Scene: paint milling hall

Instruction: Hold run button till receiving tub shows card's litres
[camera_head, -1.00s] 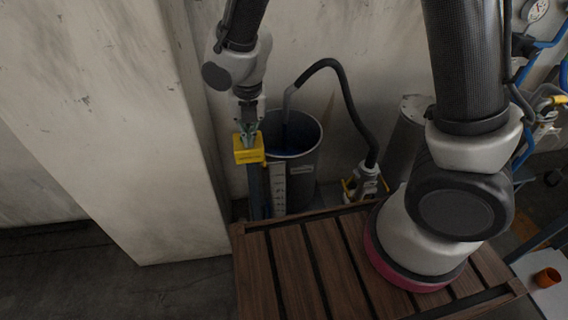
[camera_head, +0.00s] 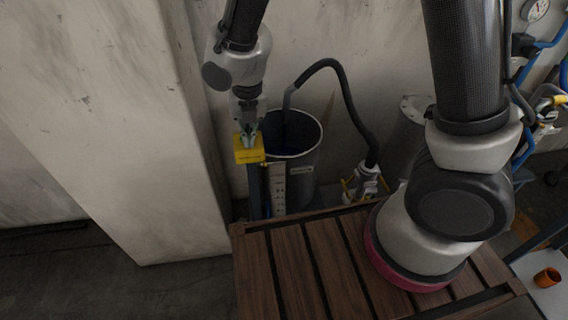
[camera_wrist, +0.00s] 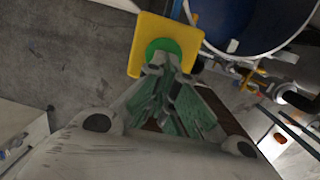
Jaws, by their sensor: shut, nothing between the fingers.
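A yellow button box (camera_head: 249,150) stands on a dark post left of the tub. Its round green button (camera_wrist: 165,47) faces up in the wrist view. My gripper (camera_head: 247,133) is shut and empty, pointing down at the box; in the wrist view its fingertips (camera_wrist: 166,66) overlap the button's near edge. I cannot tell whether the button is pressed in. The grey receiving tub (camera_head: 304,178) is behind and right of the box, with dark blue liquid (camera_head: 288,150) inside. A pale marked scale (camera_head: 279,186) shows at its front left; its figures are too small to read. I see no readable card.
A black hose (camera_head: 346,92) arches from a fitting (camera_head: 366,182) into the tub. A concrete pillar (camera_head: 130,130) is close on the left. Blue pipes and a gauge (camera_head: 535,9) are at right, and an orange cup (camera_head: 547,277) sits on a pale surface.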

